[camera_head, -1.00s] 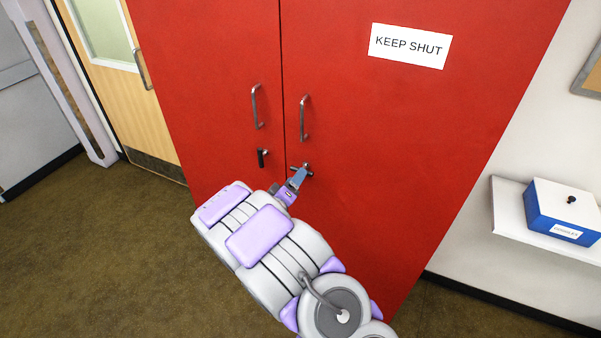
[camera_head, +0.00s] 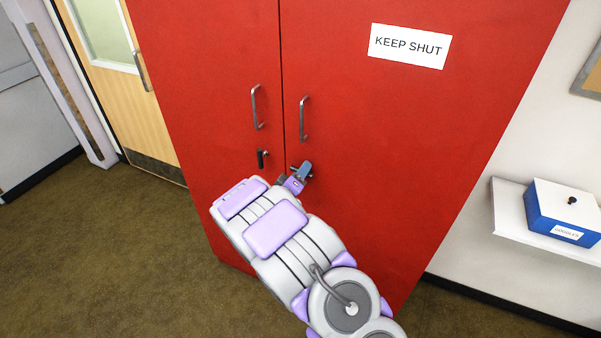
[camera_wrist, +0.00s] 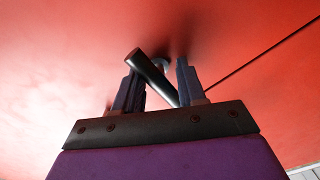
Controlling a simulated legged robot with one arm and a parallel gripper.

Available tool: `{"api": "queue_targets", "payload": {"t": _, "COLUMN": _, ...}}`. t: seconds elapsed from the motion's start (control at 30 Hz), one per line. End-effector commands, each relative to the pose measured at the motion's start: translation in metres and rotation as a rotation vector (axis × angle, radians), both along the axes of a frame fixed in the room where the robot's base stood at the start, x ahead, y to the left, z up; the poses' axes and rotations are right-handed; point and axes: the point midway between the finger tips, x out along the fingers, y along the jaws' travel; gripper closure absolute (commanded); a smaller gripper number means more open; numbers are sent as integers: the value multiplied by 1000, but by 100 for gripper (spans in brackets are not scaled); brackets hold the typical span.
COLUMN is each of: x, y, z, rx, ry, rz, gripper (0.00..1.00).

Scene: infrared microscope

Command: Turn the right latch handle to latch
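The right latch handle (camera_wrist: 152,75) is a dark bar on the red right door (camera_head: 400,140). In the wrist view it lies slanted between the two fingers of my gripper (camera_wrist: 160,85). Its upper end passes by the left fingertip and its lower end is near the right finger. The fingers are apart, with the bar between them; I cannot tell whether either touches it. In the head view my gripper (camera_head: 304,172) is at the latch below the right pull handle (camera_head: 304,119) and mostly hides it.
The left door (camera_head: 220,80) has its own pull handle (camera_head: 257,107) and a black latch handle (camera_head: 262,159) hanging down, close left of my gripper. A white shelf (camera_head: 510,215) with a blue box (camera_head: 555,215) is at the right. Brown floor is open at the left.

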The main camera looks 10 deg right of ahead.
Motion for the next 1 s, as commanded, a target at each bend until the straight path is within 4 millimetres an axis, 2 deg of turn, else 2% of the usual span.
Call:
{"api": "queue_targets", "payload": {"t": 0.03, "x": 0, "y": 1, "z": -1, "rx": 0, "ry": 2, "rz": 1, "gripper": 68}}
{"api": "queue_targets", "payload": {"t": 0.37, "x": 1, "y": 2, "z": -2, "rx": 0, "ry": 3, "rz": 4, "gripper": 100}}
{"api": "queue_targets", "payload": {"t": 0.73, "x": 2, "y": 2, "z": -3, "rx": 32, "ry": -18, "rz": 4, "gripper": 100}}
{"api": "queue_targets", "payload": {"t": 1.0, "x": 2, "y": 3, "z": -2, "rx": 162, "ry": -112, "rz": 4, "gripper": 100}}
